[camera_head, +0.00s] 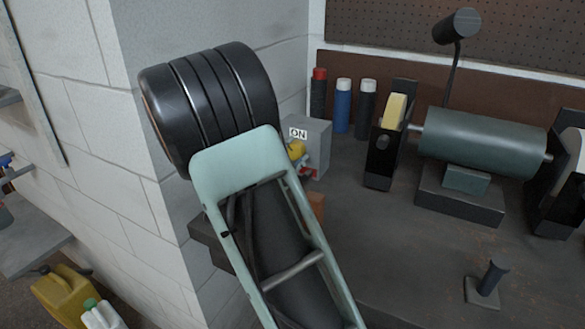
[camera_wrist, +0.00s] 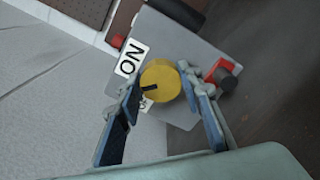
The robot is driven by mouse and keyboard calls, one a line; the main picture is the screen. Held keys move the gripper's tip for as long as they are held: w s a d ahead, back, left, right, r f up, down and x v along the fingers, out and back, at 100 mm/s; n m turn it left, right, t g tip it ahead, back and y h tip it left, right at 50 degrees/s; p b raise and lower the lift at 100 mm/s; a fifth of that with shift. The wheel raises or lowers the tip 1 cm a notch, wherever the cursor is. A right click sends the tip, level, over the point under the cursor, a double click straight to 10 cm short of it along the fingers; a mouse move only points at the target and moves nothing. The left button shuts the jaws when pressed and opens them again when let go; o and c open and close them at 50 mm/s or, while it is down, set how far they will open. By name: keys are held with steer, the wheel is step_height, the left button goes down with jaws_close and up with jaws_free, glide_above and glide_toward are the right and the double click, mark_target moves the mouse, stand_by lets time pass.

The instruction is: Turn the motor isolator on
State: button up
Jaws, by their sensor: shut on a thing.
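The motor isolator is a grey box (camera_head: 318,140) at the back of the bench, against the block wall. It also shows in the wrist view (camera_wrist: 190,45). Its white ON label (camera_head: 298,134) is readable in both views. Its round yellow knob (camera_wrist: 160,84) has a black mark pointing left in the wrist view, between the ON label and a second, partly hidden label (camera_wrist: 146,104). My gripper (camera_wrist: 161,79) is shut on the knob, a blue-padded finger on either side. In the head view my arm hides most of the gripper; part of the yellow knob (camera_head: 296,149) shows.
A red part with a black knob (camera_wrist: 222,74) sits close to my right finger in the wrist view. Several spray cans (camera_head: 343,105) and a bench grinder (camera_head: 480,142) stand right of the isolator. The bench top (camera_head: 400,235) in front is mostly clear.

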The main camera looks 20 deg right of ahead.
steer(key=m+b, duration=0.3)
steer(key=b, duration=0.3)
steer(key=f+m+b, duration=0.1)
steer(key=m+b, duration=0.2)
steer(key=b, duration=0.2)
steer(key=shift+b, duration=0.4)
steer(key=m+b, duration=0.2)
steer(key=b, duration=0.2)
steer(key=shift+r, duration=0.2)
steer(key=shift+m+b, duration=0.3)
steer(key=shift+b, duration=0.15)
steer(key=shift+r, duration=0.2)
steer(key=o, duration=1.2)
steer(key=shift+c, duration=0.2)
steer(key=shift+s+a, duration=0.1)
steer(key=v, duration=1.1)
steer(key=shift+s+a, duration=0.3)
